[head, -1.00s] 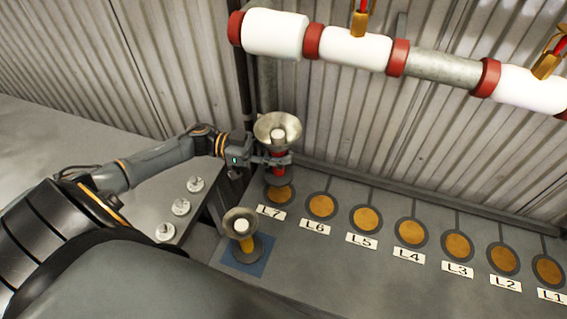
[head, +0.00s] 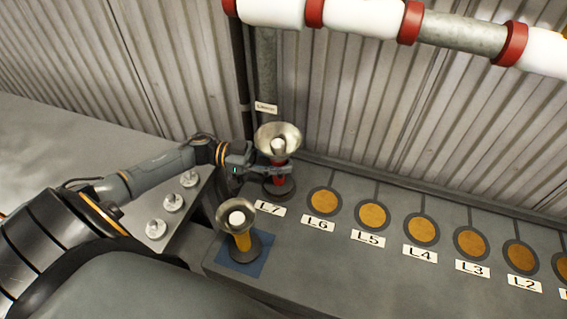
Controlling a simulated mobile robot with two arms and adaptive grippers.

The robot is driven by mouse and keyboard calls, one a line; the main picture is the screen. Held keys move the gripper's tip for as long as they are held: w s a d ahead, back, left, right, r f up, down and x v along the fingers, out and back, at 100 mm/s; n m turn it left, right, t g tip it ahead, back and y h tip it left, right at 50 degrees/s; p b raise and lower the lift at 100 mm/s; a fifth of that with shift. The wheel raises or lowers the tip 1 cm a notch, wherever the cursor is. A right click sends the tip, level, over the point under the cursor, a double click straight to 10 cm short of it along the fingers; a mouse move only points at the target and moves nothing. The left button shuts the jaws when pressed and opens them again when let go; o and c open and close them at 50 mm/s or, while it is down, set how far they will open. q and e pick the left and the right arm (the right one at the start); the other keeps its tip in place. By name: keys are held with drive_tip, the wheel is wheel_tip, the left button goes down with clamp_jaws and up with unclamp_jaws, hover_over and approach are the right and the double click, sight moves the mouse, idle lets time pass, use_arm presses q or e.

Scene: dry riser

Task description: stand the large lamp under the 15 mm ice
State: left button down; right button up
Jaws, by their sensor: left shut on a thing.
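A lamp with a red body (head: 279,176) and a wide silvery bowl (head: 277,143) stands upright, its dark round base (head: 279,189) over the spot by the L7 label (head: 270,208). The orange disc there is hidden under it. My left gripper (head: 280,170) is shut on the red body from the left. White ice sleeves (head: 360,14) cover parts of the pipe above, between red collars. I cannot read any thickness on them. My right gripper is not in view.
A yellow-bodied lamp (head: 241,240) with a smaller bowl stands on a blue mat (head: 262,268) at the bench's left end. Empty orange discs, such as the one at L6 (head: 324,202), run rightward. Several pale knobs (head: 173,202) sit left. The corrugated wall (head: 420,110) stands behind.

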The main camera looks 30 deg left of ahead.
use_arm(q)
drive_tip(key=shift+f, duration=0.35)
idle(0.5)
drive_tip(key=shift+s+f+b, duration=0.15)
drive_tip(key=shift+f+b, duration=0.2)
drive_tip(key=shift+b, duration=0.15)
